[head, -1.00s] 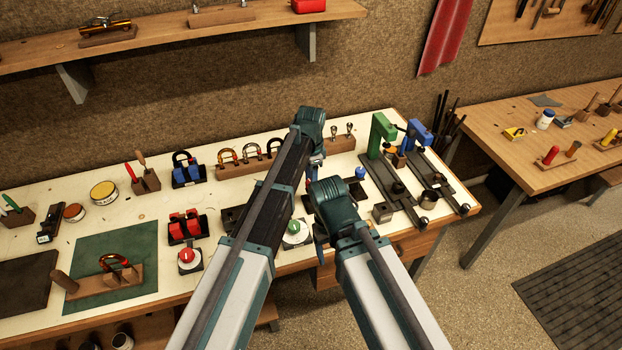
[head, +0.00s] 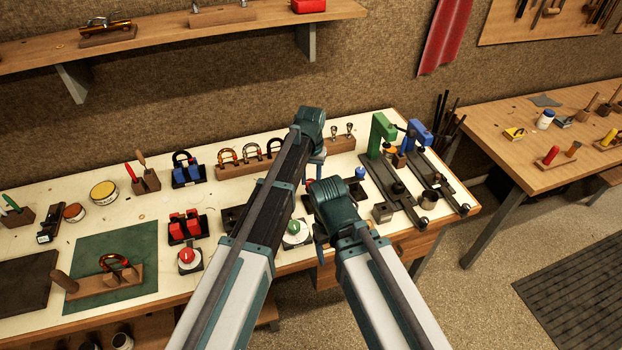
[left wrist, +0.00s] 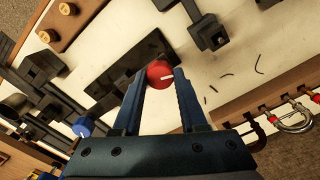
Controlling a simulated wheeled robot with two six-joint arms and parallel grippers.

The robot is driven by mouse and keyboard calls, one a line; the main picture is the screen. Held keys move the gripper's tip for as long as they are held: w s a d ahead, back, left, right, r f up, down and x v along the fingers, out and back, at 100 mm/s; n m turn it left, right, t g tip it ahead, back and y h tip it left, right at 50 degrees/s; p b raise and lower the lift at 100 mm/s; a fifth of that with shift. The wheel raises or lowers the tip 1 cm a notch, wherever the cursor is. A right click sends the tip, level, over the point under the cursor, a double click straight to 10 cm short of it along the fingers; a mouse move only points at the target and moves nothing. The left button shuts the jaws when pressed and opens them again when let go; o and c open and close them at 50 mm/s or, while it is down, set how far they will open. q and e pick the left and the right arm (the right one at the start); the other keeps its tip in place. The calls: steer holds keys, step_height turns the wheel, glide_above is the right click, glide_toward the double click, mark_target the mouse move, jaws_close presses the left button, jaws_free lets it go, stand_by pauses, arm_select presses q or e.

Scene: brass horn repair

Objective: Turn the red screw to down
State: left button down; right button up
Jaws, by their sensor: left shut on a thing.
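The red screw (left wrist: 160,74) shows in the left wrist view as a round red knob with a short white line on its face. The line runs nearly level toward the right of that picture. My left gripper (left wrist: 161,76) has its two fingers on either side of the knob, shut on it.
A blue knob (left wrist: 83,126) and dark metal fixtures stand close to the screw. In the head view, green (head: 383,130) and blue (head: 418,133) clamps stand to the right. A green button (head: 295,229) and a red button (head: 186,256) sit near the front edge.

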arm_select(q)
steer(key=n, duration=0.5)
steer(key=shift+n, duration=0.3)
steer(key=n, duration=0.5)
steer(key=shift+n, duration=0.3)
steer(key=n, duration=1)
steer(key=shift+n, duration=0.4)
steer(key=shift+c, duration=2.2)
jaws_free()
steer(key=shift+r, duration=0.1)
